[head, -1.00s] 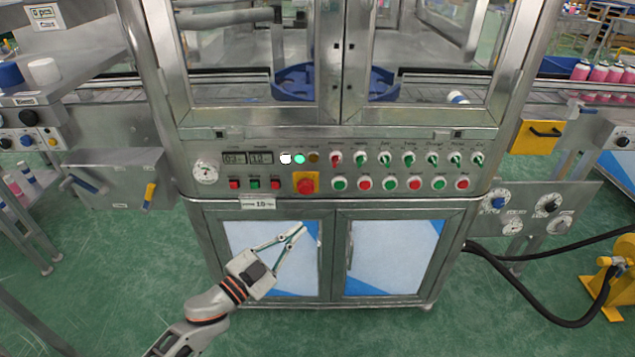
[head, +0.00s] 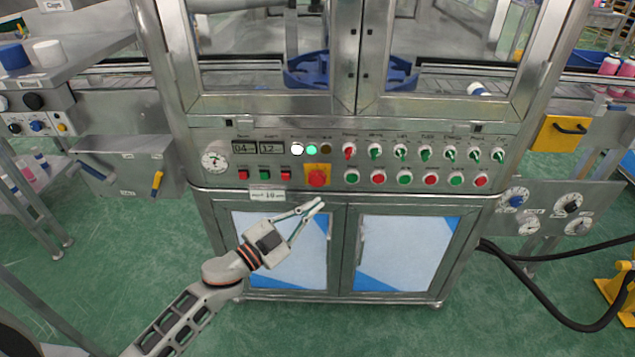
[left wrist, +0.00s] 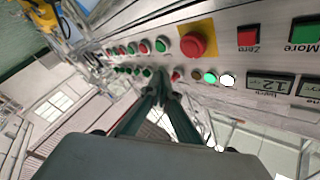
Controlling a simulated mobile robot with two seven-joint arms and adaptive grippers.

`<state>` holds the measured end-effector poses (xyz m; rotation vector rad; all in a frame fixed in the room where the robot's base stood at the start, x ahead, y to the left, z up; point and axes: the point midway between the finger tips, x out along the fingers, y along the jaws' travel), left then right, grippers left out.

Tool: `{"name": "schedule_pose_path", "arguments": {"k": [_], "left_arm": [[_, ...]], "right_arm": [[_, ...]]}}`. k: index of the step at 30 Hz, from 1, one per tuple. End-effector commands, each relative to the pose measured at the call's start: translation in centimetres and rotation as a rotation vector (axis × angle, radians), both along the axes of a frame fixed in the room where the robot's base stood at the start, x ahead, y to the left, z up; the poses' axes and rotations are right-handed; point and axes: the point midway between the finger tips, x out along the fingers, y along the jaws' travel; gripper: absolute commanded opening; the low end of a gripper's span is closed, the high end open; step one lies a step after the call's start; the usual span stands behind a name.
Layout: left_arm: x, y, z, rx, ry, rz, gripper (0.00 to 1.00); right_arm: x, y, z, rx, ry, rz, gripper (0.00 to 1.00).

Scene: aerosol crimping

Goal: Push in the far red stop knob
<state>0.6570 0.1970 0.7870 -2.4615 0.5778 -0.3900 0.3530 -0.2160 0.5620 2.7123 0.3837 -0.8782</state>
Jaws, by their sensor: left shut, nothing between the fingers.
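A red mushroom stop knob (head: 317,177) sits on a yellow plate in the middle of the machine's front panel. It also shows in the left wrist view (left wrist: 193,44). My left gripper (head: 318,204) is shut and empty, its fingertips just below the knob in the head view. In the left wrist view its fingers (left wrist: 161,95) point toward the panel, with the knob beyond them. I cannot tell the exact gap, but they appear apart. My right gripper is not in view.
Small red and green buttons (head: 405,177) lie right of the knob, with green-handled switches (head: 425,153) above. Square buttons (head: 264,175) and a gauge (head: 215,160) lie left. A paper label (head: 267,194) hangs near the panel's lower edge. Cabinet doors (head: 405,250) are below.

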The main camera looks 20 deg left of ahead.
Motion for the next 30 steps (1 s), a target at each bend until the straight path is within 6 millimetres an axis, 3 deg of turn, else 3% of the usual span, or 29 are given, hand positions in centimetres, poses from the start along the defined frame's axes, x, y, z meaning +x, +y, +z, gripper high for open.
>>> {"name": "schedule_pose_path", "arguments": {"k": [12,30], "left_arm": [[4.6,1.4,-0.1,0.002,0.0,0.001,0.0],[5.3,1.5,0.0,0.001,0.0,0.0,0.0]], "right_arm": [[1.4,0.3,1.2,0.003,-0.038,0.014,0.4],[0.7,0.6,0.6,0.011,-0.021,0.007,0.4]]}}
